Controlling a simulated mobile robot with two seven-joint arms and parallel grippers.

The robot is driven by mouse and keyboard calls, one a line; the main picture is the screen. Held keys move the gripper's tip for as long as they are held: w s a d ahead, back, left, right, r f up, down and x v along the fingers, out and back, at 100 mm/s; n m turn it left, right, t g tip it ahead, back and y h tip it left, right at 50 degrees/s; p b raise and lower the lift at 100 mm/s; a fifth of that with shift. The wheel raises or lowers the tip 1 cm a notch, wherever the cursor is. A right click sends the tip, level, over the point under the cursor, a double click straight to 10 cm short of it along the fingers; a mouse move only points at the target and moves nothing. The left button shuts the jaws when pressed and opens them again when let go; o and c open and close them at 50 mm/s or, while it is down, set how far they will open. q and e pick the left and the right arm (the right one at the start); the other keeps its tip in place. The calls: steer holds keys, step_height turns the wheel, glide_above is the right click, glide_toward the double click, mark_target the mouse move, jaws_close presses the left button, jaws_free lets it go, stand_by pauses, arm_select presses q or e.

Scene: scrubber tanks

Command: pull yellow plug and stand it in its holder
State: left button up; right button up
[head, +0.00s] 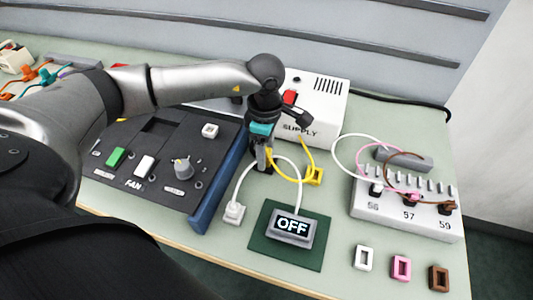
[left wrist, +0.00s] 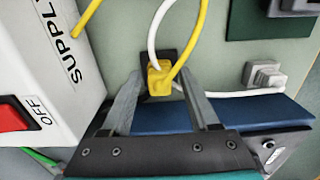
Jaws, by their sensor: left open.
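The yellow plug (left wrist: 158,78) sits upright-looking against a small dark piece in the left wrist view, with its yellow cable running up and right. My left gripper (left wrist: 165,105) is open, with one finger on each side of the plug and gaps between. In the head view my left gripper (head: 262,160) points down beside the white supply box and hides most of the plug. The yellow holder (head: 316,177), a small open frame, stands on the table to its right. Its inside is partly hidden by the yellow cable. My right gripper is out of view.
The white supply box (head: 325,105) is behind the gripper, and the dark fan panel (head: 160,150) is left. A white plug (head: 234,212) and an OFF display (head: 292,227) on a green mat (head: 257,250) are in front. A numbered terminal block (head: 410,210) stands right.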

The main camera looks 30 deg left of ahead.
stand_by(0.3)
arm_select(q)
jaws_close()
stand_by(0.6)
stand_by(0.8)
steer(key=o, duration=0.6)
jaws_free()
step_height(320, 180, up, 15)
steer(key=shift+r+p, duration=0.15)
steer(key=shift+p, duration=0.6)
